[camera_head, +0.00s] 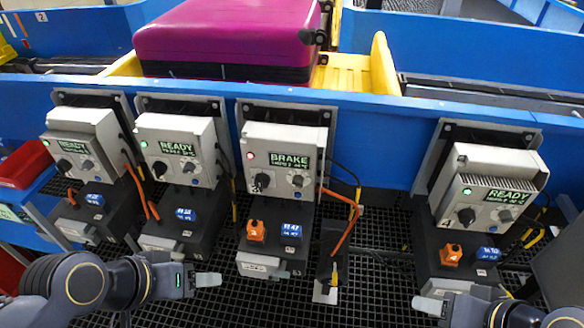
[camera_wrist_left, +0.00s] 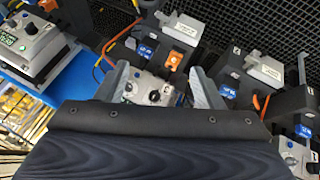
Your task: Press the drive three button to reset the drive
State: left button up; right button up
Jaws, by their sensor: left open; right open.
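Drive three (camera_head: 284,150) is the third grey box from the left in the head view, with a green-lit "BRAKE" display (camera_head: 290,161) and a reddish lamp. Its front has a dark knob (camera_head: 262,182) on the left and a smaller round control (camera_head: 297,181) on the right. My left gripper (camera_head: 208,280) is open and empty, low in front of drive two and left of drive three. In the left wrist view its two fingers (camera_wrist_left: 163,88) stand apart with a drive box beyond; I cannot tell which drive. My right gripper (camera_head: 428,305) is open and empty, below drive four.
Drive one (camera_head: 80,140), drive two (camera_head: 180,145) and drive four (camera_head: 490,190) show "READY". Orange cables (camera_head: 345,225) hang beside drive three. A magenta suitcase (camera_head: 225,35) lies on a yellow tray (camera_head: 383,65) behind. Black grating (camera_head: 380,235) is open between drives three and four.

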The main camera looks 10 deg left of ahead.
pick_arm(q)
grip_shut()
dwell(0.5)
dwell(1.4)
